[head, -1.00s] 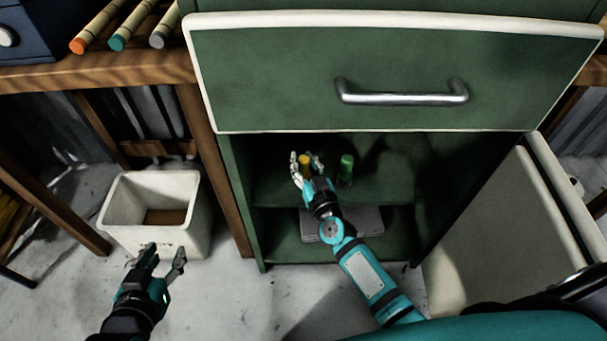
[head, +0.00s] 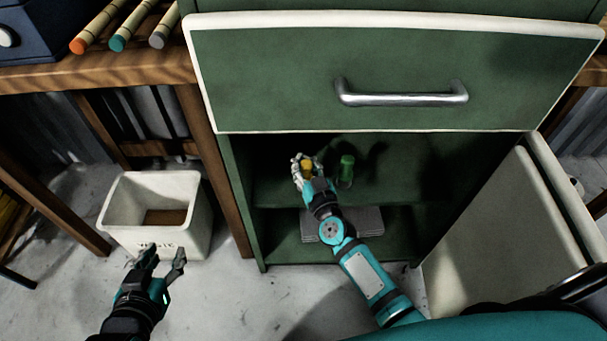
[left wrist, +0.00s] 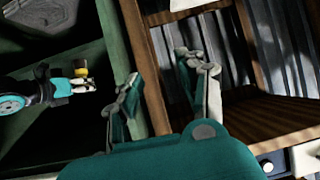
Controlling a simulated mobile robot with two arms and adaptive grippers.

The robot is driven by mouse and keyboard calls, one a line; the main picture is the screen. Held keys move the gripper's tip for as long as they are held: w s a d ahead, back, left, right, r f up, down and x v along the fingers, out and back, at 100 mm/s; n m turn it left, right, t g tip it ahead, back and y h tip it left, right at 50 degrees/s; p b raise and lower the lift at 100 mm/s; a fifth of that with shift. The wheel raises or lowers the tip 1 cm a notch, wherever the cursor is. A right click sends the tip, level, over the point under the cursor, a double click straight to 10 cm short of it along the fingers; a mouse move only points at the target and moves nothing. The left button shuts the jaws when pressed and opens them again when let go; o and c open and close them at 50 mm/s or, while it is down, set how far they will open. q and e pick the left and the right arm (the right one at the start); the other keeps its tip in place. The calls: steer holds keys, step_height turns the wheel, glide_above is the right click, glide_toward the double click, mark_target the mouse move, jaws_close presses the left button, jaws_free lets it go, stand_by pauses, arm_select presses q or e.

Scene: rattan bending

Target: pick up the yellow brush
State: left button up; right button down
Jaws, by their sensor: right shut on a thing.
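The yellow brush (head: 307,166) stands on the upper shelf of the open green cabinet (head: 236,185), partly hidden by fingers. My right gripper (head: 304,162) reaches into the cabinet and is shut on the yellow brush. The brush also shows as a yellow patch in the left wrist view (left wrist: 81,71), at the tip of my right gripper (left wrist: 84,83). My left gripper (head: 162,258) is open and empty in front of the cabinet, beside the white bin. Its spread fingers also show in the left wrist view (left wrist: 165,90).
A green object (head: 346,170) stands just right of the yellow brush. A grey stack (head: 370,221) lies on the shelf below. A closed drawer (head: 270,75) hangs above the opening; the cabinet door (head: 500,225) stands open at right. A white bin (head: 192,226) is at left.

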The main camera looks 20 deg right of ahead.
mark_target(311, 164)
step_height(311, 164, up, 3)
steer(key=shift+f+p, duration=0.2)
steer(key=shift+p, duration=0.8)
steer(key=shift+s+d+r+p, duration=0.15)
steer(key=shift+s+r+p, duration=0.15)
steer(key=shift+r+p, duration=0.25)
steer(key=shift+s+d, duration=0.4)
steer(key=shift+s, duration=0.45)
arm_select(q)
steer(key=s+a+f+g+y+p, duration=0.1)
steer(key=s+a+f+g, duration=0.1)
steer(key=s+g, duration=0.2)
steer(key=s+a+f+g+y+p, duration=0.1)
steer(key=s+a+f+g, duration=0.1)
steer(key=s, duration=0.6)
steer(key=shift+s+a+f+g, duration=0.2)
steer(key=shift+s+f+g, duration=0.25)
steer(key=shift+g, duration=0.75)
arm_select(e)
steer(key=s+d+r, duration=0.1)
steer(key=s+d, duration=0.5)
steer(key=s, duration=0.6)
steer(key=shift+r, duration=0.2)
arm_select(q)
steer(key=shift+w, duration=0.15)
arm_select(e)
steer(key=shift+a, duration=0.1)
